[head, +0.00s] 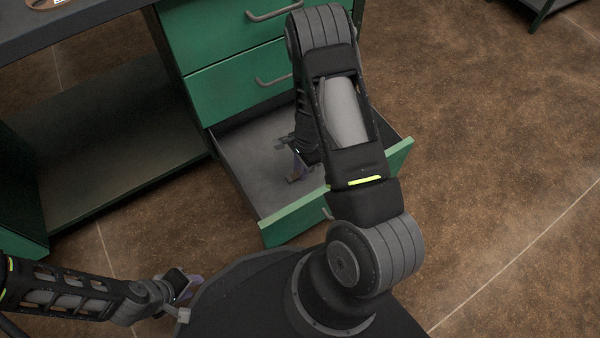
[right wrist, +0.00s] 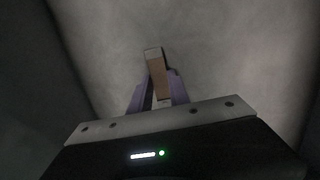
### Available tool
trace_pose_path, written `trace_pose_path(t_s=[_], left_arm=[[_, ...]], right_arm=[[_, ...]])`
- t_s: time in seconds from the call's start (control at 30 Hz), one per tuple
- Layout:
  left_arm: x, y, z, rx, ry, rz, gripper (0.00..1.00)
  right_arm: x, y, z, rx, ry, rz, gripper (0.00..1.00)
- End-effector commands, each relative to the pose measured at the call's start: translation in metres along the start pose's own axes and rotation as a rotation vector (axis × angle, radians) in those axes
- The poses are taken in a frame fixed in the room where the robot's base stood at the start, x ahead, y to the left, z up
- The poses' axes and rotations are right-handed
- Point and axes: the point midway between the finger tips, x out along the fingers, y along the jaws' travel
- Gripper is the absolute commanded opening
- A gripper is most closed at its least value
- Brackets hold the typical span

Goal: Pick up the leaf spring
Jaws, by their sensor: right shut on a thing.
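In the right wrist view a small narrow piece, brown with a pale grey end (right wrist: 154,62), sits between the purple fingers of my right gripper (right wrist: 157,90). It appears to be the leaf spring, though only part of it shows. The gripper is shut on it. In the head view my right gripper (head: 299,168) reaches down inside the open drawer, mostly hidden by my right arm. A small brown bit shows by its fingertips. My left gripper (head: 187,292) is at the lower left, away from the drawer; its finger gap is unclear.
The open bottom drawer (head: 285,218) has grey walls and a green front. Closed green drawers (head: 235,85) with grey handles are above it. An open shelf (head: 110,150) stands to the left. The brown floor (head: 500,150) is clear at right.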

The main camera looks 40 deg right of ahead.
Motion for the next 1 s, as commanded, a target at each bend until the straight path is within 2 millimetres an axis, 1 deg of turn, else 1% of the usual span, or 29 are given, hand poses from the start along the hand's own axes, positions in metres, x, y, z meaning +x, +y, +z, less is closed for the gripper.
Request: trace_pose_path(t_s=[0.47,0.6,0.67,0.77,1.0], left_arm=[[0.0,0.0,0.0,0.0,0.0,0.0,0.32],[-0.002,0.001,0.0,0.0,0.0,0.0,0.32],[-0.005,0.002,0.0,0.0,-0.002,0.0,0.32],[-0.013,0.004,0.001,0.001,-0.004,0.0,0.32],[-0.037,0.011,0.003,0.002,-0.017,0.0,0.32]], right_arm=[[0.0,0.0,0.0,0.0,0.0,0.0,0.0],[-0.004,0.0,0.0,0.0,0.0,-0.001,0.0],[-0.009,-0.001,0.001,0.0,0.0,-0.002,0.0],[-0.024,-0.001,0.003,-0.001,0.001,-0.003,0.0],[-0.071,-0.001,0.009,-0.002,0.0,-0.003,0.0]])
